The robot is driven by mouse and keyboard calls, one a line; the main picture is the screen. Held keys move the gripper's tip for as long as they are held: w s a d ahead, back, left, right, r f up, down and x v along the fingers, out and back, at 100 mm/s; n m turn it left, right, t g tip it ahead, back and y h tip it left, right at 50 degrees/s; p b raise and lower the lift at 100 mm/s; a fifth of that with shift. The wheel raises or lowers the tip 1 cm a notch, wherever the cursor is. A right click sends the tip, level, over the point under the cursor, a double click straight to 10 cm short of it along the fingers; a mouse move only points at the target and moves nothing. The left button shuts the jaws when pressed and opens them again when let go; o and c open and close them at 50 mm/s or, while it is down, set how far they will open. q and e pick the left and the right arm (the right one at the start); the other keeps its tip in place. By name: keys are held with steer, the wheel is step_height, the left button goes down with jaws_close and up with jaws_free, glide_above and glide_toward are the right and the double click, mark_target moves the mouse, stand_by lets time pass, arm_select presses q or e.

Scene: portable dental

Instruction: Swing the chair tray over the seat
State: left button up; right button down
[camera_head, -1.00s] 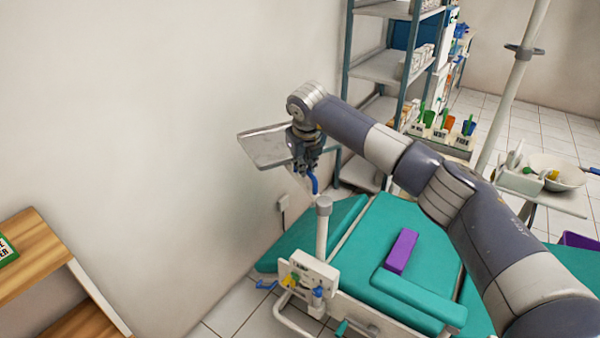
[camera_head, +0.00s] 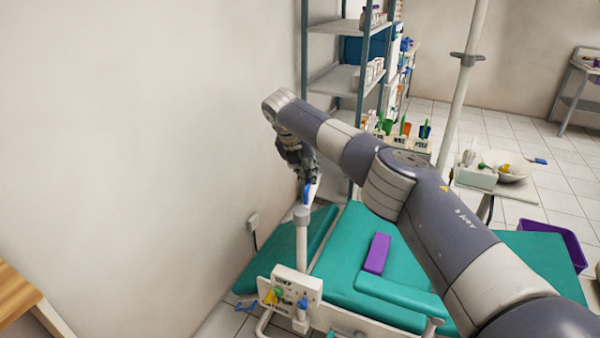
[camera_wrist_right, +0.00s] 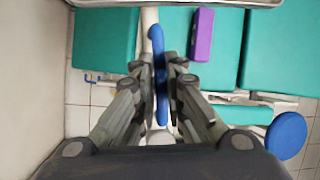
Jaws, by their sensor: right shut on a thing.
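My right gripper (camera_head: 309,178) is shut on a blue handle (camera_head: 306,194), just above the top of the white post (camera_head: 302,240) beside the chair. The right wrist view shows the blue handle (camera_wrist_right: 160,65) between the two fingers, next to a white arm (camera_wrist_right: 150,18). A thin pale edge (camera_wrist_right: 180,3), likely the tray's rim, crosses the top of that view. In the head view the tray is not visible; my right arm covers the area beyond the handle. The teal chair seat (camera_head: 345,275) lies below and right of the gripper. My left gripper is not in view.
A purple block (camera_head: 377,253) lies on the chair. The wall (camera_head: 150,150) is close on the left. A shelf rack (camera_head: 350,80) stands behind my arm. A side table with a bowl (camera_head: 512,170) and a purple bin (camera_head: 555,240) stand at the right.

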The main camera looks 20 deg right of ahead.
steer(key=shift+s+d+m+g, duration=0.4)
steer(key=shift+s+d+m, duration=0.25)
steer(key=shift+m, duration=0.35)
steer(key=c, duration=1.7)
jaws_free()
steer(key=shift+d, duration=0.1)
steer(key=shift+o, duration=0.2)
steer(key=v, duration=1.2)
steer(key=shift+a, duration=0.2)
steer(key=shift+w+f, duration=0.1)
